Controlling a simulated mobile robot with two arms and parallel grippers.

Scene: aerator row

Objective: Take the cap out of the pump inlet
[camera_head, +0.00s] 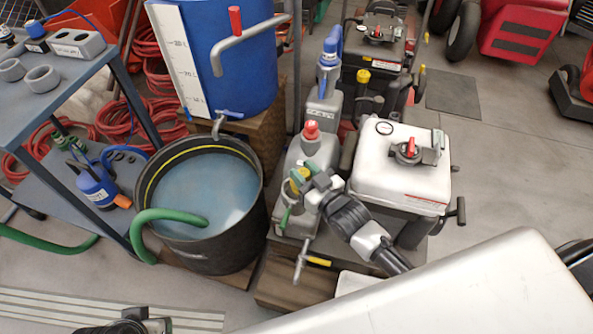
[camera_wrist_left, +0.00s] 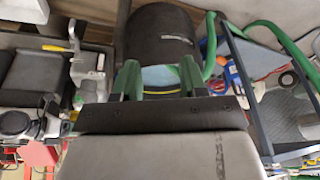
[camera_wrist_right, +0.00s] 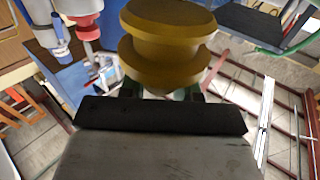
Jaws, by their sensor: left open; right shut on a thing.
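The yellow cap (camera_head: 299,175) is at the front of the grey pump (camera_head: 318,150), just below its red knob. My right gripper (camera_head: 309,182) is shut on this cap. In the right wrist view the cap (camera_wrist_right: 168,45) fills the top middle as a flanged, round body in front of the green fingers. The inlet is hidden, and I cannot tell whether the cap still touches it. My left gripper (camera_wrist_left: 157,75) is open and empty, its two green fingers apart, with the black tub beyond them.
The black tub (camera_head: 255,205) with water and a green hose stands left of the pump. A blue barrel (camera_head: 235,60) is behind it. A white tank machine (camera_head: 400,165) is close on the right. A blue-grey shelf cart (camera_head: 60,85) stands at left.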

